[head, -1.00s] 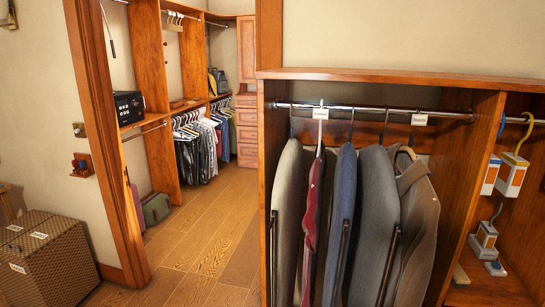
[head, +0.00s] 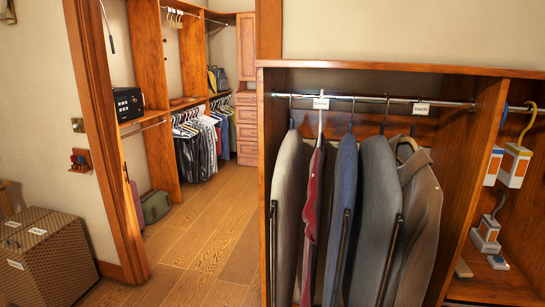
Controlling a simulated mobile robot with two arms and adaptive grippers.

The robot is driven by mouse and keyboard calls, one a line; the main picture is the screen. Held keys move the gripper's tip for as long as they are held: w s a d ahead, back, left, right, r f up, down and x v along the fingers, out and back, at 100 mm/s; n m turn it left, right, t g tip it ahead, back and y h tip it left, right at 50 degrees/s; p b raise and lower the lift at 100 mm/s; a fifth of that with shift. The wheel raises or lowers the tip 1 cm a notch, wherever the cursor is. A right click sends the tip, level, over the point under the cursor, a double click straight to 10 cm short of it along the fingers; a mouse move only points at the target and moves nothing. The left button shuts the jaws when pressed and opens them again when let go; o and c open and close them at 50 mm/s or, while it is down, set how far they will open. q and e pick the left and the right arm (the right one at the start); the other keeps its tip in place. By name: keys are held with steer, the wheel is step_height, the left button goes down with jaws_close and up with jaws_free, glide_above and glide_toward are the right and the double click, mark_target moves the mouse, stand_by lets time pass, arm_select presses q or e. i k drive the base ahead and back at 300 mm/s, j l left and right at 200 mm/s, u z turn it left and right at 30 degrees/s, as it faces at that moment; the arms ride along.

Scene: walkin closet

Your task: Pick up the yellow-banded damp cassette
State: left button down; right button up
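Several white box-like cassettes are in the right compartment of the wooden wardrobe. Another hanging cassette (head: 493,167), partly hidden by the wooden divider, has a blue hook. Neither of my grippers is in view.
Jackets hang on a rail (head: 370,101) in the wardrobe's left compartment; a wooden divider (head: 475,180) separates it from the cassettes. A patterned box (head: 45,260) stands at the lower left. Wooden floor (head: 205,250) is clear through the doorway.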

mark_target(516, 159)
steer(key=z, duration=1.4)
